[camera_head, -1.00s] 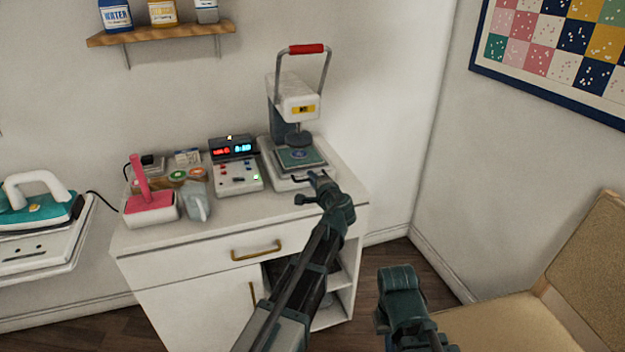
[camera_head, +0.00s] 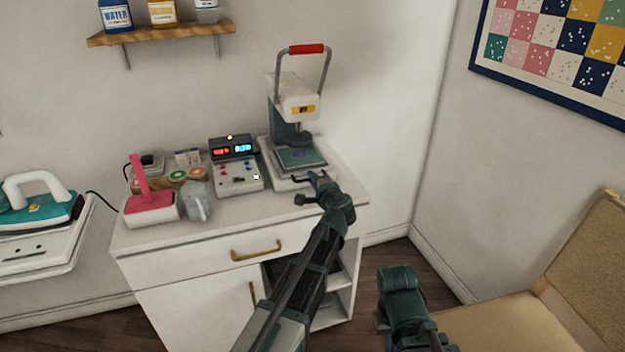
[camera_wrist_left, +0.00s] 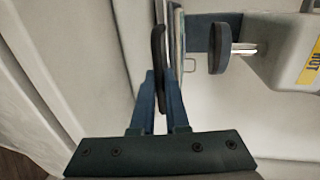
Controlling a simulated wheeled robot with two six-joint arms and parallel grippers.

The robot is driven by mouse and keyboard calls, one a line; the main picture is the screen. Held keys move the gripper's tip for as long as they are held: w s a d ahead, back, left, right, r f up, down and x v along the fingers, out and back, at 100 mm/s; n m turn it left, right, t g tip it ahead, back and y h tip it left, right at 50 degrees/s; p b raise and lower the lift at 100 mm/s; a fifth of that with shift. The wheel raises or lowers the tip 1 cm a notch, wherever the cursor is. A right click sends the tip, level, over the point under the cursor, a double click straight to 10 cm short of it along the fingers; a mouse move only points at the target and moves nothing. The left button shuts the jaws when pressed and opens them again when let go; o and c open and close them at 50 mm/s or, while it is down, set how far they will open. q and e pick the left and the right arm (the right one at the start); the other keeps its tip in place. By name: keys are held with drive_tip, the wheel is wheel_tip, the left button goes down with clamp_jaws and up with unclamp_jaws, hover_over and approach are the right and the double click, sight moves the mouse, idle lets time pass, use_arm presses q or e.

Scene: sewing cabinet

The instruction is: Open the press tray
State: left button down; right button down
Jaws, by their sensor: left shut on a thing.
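The heat press (camera_head: 297,100) stands at the right end of the cabinet top, with its red-gripped lever raised. Its tray (camera_head: 301,158) carries a green pad with a bluish mark and lies under the press head. A dark handle (camera_head: 301,180) sits at the tray's front. My left gripper (camera_head: 311,184) is at this handle. In the left wrist view the fingers (camera_wrist_left: 161,90) are shut on the black handle (camera_wrist_left: 158,55), with the tray seen edge-on just beyond and the round pressing pad (camera_wrist_left: 217,48) apart from it. My right gripper's fingers are not visible; only part of that arm shows.
A control box (camera_head: 236,165) with lit digits stands left of the press. A pink-handled tool (camera_head: 150,202) and a grey jug-like item (camera_head: 197,205) are farther left. The cabinet (camera_head: 190,262) has a brass-handled drawer below. A chair (camera_head: 510,325) is at right.

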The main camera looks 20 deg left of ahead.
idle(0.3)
use_arm(q)
drive_tip(key=f+v, duration=0.3)
drive_tip(key=v, duration=1.1)
drive_tip(key=shift+s+d, duration=0.4)
drive_tip(key=shift+s, duration=0.15)
drive_tip(key=shift+r, duration=0.1)
drive_tip(key=c, duration=0.9)
unclamp_jaws()
